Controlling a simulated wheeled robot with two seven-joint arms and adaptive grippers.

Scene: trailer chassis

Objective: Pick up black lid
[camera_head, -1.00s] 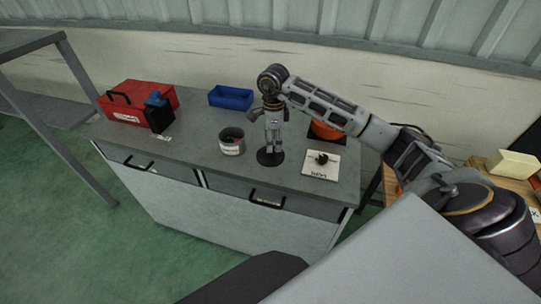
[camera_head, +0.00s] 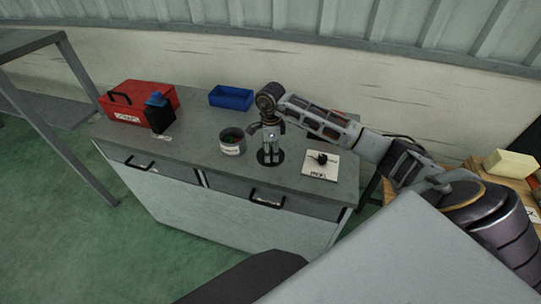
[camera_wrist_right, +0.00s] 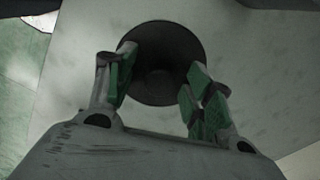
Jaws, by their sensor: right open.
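The black lid (camera_head: 264,158) is a dark round disc lying on the grey workbench top, near its front edge. In the right wrist view the lid (camera_wrist_right: 163,48) lies straight ahead, with a small raised knob at its centre. My right gripper (camera_head: 270,150) points down over the lid and partly hides it. In the right wrist view its two green-padded fingers (camera_wrist_right: 157,92) are apart, one on each side of the lid's near part, with nothing held between them. I cannot tell the exact height above the lid. My left gripper is not in view.
A grey pot (camera_head: 232,141) stands just left of the lid. A white labelled card (camera_head: 320,172) with a small black object on it lies to the right. A red toolbox (camera_head: 128,100) and a blue bin (camera_head: 231,97) are farther left and back. A drawer handle (camera_head: 267,199) projects at the front.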

